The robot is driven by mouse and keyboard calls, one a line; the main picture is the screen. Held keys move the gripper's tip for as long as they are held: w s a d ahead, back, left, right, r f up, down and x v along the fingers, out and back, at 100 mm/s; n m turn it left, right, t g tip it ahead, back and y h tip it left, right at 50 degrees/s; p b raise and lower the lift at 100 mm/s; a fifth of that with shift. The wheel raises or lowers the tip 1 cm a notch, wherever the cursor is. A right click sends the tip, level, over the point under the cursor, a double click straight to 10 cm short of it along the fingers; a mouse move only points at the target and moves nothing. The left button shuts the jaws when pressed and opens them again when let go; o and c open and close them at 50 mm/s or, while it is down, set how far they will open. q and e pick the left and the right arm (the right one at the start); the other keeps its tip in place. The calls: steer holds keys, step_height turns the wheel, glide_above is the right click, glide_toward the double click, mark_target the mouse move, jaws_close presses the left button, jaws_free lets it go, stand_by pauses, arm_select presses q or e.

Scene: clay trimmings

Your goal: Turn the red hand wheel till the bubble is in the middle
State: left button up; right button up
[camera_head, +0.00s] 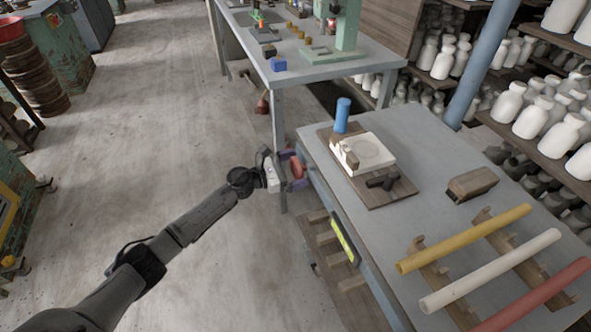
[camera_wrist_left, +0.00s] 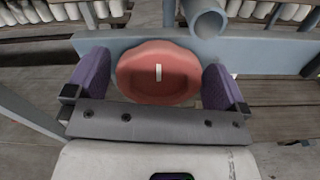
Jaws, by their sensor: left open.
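The red hand wheel (camera_wrist_left: 158,88) sits on the side of the grey table, with a white mark at its middle. It also shows in the head view (camera_head: 297,168), partly covered by my gripper. My left gripper (camera_wrist_left: 158,85) is open, with its purple fingers on either side of the wheel; I cannot tell whether they touch it. In the head view the left gripper (camera_head: 295,169) is at the table's left corner. A yellow-green level vial (camera_head: 345,238) is fixed on the table's front side; its bubble is too small to place. My right gripper is not in view.
Shelves of white bottles stand behind.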

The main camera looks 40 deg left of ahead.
arm_select(q)
steer(key=shift+w+d, duration=0.1)
steer(key=c, duration=0.8)
steer(key=shift+o, duration=0.2)
